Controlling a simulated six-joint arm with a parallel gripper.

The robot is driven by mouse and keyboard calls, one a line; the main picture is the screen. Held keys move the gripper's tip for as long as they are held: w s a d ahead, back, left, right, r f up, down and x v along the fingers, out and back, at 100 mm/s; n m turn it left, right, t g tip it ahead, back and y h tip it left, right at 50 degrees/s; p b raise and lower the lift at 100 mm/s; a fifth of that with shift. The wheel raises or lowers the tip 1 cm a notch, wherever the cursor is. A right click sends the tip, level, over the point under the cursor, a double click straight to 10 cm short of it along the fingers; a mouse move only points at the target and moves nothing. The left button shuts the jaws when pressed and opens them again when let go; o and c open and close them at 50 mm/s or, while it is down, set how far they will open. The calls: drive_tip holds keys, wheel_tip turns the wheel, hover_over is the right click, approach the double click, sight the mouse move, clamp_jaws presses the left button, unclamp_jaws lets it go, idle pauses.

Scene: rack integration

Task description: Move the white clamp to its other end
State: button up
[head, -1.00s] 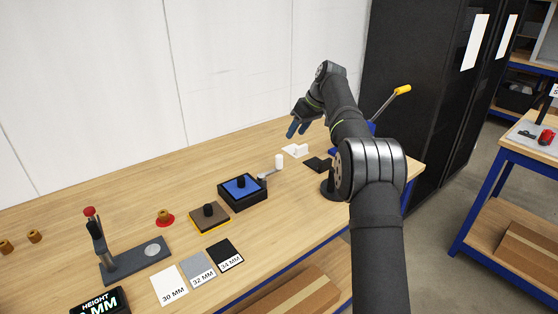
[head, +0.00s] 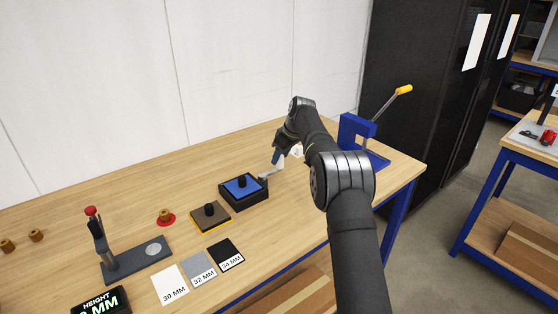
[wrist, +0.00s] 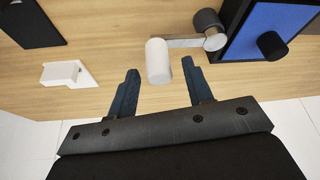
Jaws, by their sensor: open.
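The white clamp handle (wrist: 158,60) is a white cylinder at the end of a metal lever (wrist: 184,43). The lever runs to a dark round pivot (wrist: 208,22) beside the black fixture with a blue top (wrist: 270,28). In the wrist view my gripper (wrist: 160,70) is open, with one blue finger on each side of the white handle and gaps on both sides. In the head view my gripper (head: 277,156) is at the handle, which it partly hides. The fixture (head: 243,190) stands to the left of it.
A white block on a white plate (wrist: 68,74) and a black pad (wrist: 30,22) lie to the left in the wrist view. A brown-topped block (head: 210,216) stands left of the fixture in the head view. A blue press (head: 358,135) with a yellow-tipped lever stands at the back right.

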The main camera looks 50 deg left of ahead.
drive_tip(key=shift+x, duration=1.35)
clamp_jaws()
